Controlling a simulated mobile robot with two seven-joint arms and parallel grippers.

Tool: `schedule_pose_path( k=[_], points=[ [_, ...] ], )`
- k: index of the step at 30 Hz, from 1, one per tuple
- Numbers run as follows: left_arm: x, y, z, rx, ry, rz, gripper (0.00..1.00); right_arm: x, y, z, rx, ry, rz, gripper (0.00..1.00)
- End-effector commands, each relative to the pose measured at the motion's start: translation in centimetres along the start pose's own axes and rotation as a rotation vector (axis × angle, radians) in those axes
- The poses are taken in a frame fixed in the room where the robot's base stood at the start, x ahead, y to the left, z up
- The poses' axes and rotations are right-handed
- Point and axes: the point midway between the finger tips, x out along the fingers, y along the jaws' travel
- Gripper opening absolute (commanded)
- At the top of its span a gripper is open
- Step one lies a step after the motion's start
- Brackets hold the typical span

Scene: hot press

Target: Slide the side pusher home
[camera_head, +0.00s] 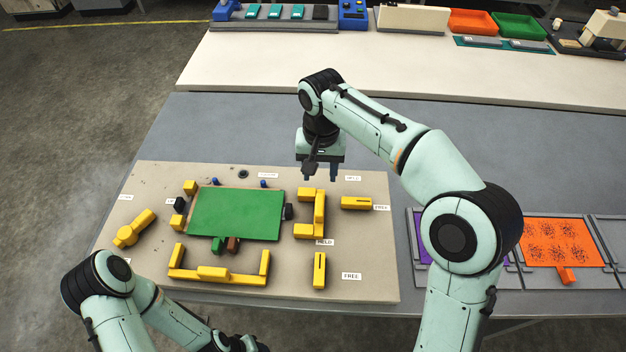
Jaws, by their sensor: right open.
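A green plate (237,214) lies flat on the beige fixture board. A yellow E-shaped block (319,208) stands to its right, with a black pad (289,211) between them close to the plate's right edge. Smaller yellow blocks (190,187) with a black pad (179,204) stand at the plate's left edge. I cannot tell for sure which part is the side pusher. My right gripper (320,176) is open and empty, pointing down above the board just behind the E-shaped block. My left arm is at the lower left; its gripper (240,345) is mostly cut off by the bottom edge.
A long yellow bracket (214,273) lies in front of the plate. Loose yellow bars (356,203) lie at right, by labels reading FREE. A yellow lever (134,229) is at left. An orange panel (562,241) is right of my arm. The grey table (235,125) behind the board is clear.

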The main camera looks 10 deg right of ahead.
Motion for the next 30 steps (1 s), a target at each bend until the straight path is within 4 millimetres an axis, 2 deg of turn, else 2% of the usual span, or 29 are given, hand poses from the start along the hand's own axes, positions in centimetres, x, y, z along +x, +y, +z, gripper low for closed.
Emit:
schedule_pose_path(
  k=[5, 15, 21, 25, 30],
  points=[
    [0.5, -0.4, 0.5, -0.003, -0.007, -0.002, 0.48, 1.6, 0.0, 0.1, 0.0, -0.003, 0.001, 0.49],
    [2.1, -1.2, 1.3, -0.007, -0.019, -0.006, 0.48, 8.6, 0.1, 0.2, -0.001, -0.006, 0.002, 0.49],
    [2.5, -1.4, 1.5, -0.008, -0.021, -0.007, 0.48, 11.8, 0.0, 0.1, -0.001, -0.003, 0.001, 0.49],
    [2.6, -1.5, 1.5, -0.008, -0.022, -0.007, 0.48, 12.9, 0.0, 0.1, -0.001, -0.002, 0.001, 0.49],
    [2.6, -1.5, 1.6, -0.008, -0.022, -0.008, 0.48, 13.4, 0.0, 0.0, -0.001, 0.0, -0.001, 0.49]
  ],
)
